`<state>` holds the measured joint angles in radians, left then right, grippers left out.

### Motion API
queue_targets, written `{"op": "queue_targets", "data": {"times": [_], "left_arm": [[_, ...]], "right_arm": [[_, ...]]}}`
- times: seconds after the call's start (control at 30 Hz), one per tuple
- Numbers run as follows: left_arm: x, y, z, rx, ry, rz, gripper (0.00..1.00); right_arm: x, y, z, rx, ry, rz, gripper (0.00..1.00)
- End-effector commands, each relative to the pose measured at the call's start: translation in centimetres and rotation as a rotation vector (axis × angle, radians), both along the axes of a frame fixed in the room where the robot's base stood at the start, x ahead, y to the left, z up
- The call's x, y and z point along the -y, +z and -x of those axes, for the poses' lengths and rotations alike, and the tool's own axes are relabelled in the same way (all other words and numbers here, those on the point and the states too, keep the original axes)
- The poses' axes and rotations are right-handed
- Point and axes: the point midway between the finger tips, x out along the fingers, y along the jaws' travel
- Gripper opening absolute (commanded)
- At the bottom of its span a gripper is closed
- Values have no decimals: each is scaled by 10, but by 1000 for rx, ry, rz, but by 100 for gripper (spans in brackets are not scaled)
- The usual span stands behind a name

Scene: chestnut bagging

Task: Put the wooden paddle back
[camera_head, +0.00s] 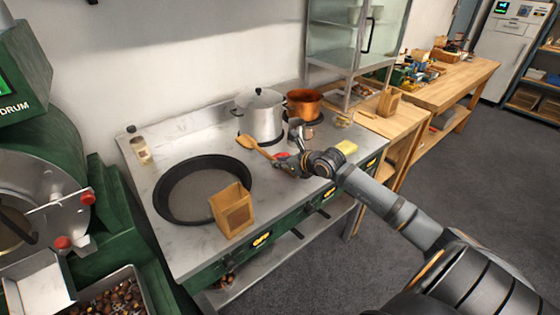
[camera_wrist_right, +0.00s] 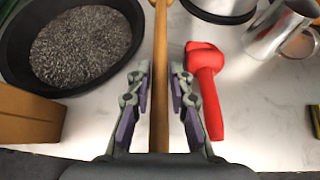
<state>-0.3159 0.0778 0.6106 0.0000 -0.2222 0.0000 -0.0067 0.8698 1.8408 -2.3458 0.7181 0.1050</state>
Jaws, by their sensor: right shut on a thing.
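The wooden paddle (camera_head: 254,145) has a flat spoon-like head that points up and left over the steel stove top (camera_head: 190,148), between the wide black pan (camera_head: 163,203) and the steel pot (camera_head: 261,118). My right gripper (camera_head: 284,163) is shut on its handle. In the right wrist view, the handle (camera_wrist_right: 160,60) runs straight up the picture between both fingers (camera_wrist_right: 160,85), and the paddle's head is out of frame. I cannot tell how high the paddle is above the surface. My left gripper is not in view.
A red object (camera_wrist_right: 205,85) lies just right of the handle. A steel jug (camera_wrist_right: 274,30) stands behind it. A wooden box (camera_head: 233,212) stands at the pan's front right. A copper pot (camera_head: 305,104) and yellow block (camera_head: 347,147) are nearby. A bottle (camera_head: 139,147) stands back left.

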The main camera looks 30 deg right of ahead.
Motion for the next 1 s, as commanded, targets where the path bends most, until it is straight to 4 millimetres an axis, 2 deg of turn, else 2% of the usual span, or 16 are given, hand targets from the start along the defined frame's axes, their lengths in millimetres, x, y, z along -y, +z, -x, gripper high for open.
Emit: {"op": "queue_targets", "data": {"times": [0.03,0.2,0.33,0.5,1.0], "left_arm": [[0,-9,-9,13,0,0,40],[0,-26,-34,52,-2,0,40],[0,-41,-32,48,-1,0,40],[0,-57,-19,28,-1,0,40],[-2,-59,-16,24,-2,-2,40]], "right_arm": [[0,-11,0,0,-1,-1,0],[0,-35,0,-1,0,0,0],[0,-54,0,-1,0,0,0],[0,-72,0,0,0,0,0],[0,-75,0,0,0,0,0]]}}
